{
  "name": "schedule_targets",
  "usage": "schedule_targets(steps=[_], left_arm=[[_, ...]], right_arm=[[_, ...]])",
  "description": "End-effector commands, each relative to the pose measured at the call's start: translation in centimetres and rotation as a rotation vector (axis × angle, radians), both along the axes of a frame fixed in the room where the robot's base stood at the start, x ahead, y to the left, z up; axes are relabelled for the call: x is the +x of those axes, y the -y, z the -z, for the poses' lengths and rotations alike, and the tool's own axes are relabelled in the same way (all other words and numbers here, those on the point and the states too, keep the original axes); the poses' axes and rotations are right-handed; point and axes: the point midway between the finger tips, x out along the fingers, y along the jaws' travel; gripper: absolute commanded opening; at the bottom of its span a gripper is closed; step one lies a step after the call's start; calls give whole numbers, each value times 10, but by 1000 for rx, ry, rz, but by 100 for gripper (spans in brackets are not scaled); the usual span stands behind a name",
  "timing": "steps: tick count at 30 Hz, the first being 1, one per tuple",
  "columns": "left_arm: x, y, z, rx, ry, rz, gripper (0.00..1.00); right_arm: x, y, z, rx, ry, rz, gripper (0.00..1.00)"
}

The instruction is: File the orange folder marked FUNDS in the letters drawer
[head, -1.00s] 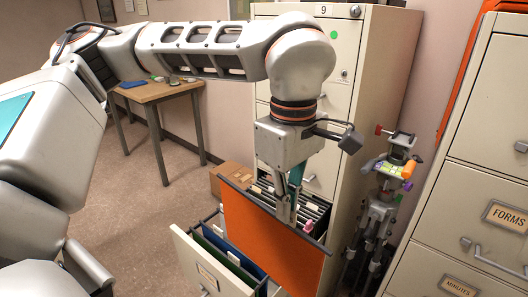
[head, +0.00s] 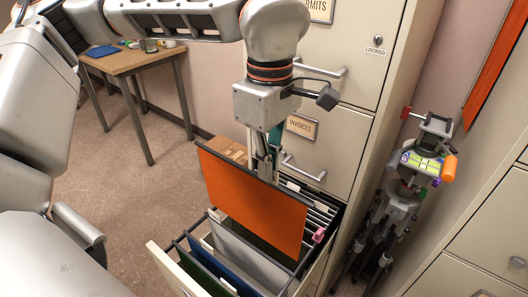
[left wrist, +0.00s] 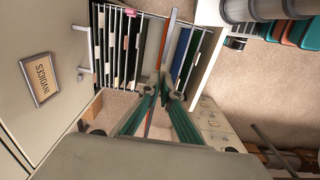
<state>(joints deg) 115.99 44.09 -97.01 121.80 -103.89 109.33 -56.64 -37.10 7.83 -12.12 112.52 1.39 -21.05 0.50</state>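My left gripper (head: 266,172) is shut on the top edge of the orange folder (head: 255,207), which hangs upright over the open drawer (head: 165,268) below the INVOICES drawer. Any marking on the folder is not visible. In the left wrist view, the gripper (left wrist: 166,92) holds the orange folder (left wrist: 164,42), seen nearly edge-on over the gap between two groups of hanging files. I cannot tell whether its lower edge is below the drawer rim. The drawer's own label is not readable now. My right gripper is not in view.
Dark hanging files (left wrist: 115,45) fill the drawer's back; blue (head: 220,262) and grey files (head: 250,255) stand nearer its front. The INVOICES drawer (head: 320,145) is shut, and a drawer above reads LOCKED (head: 375,50). A stand-like device (head: 415,185) is right of the cabinet.

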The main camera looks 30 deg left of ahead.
Motion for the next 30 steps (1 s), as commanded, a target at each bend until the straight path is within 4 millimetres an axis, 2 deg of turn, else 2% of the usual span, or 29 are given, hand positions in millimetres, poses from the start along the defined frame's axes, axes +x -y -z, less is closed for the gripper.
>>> schedule_targets(steps=[5, 19, 30], left_arm=[[0, 0, 8, 0, -2, 0, 0], [-1, 1, 7, 3, -3, 1, 0], [0, 1, 37, 3, -5, -1, 0]], right_arm=[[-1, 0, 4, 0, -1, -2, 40], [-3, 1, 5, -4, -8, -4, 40], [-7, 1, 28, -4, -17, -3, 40]])
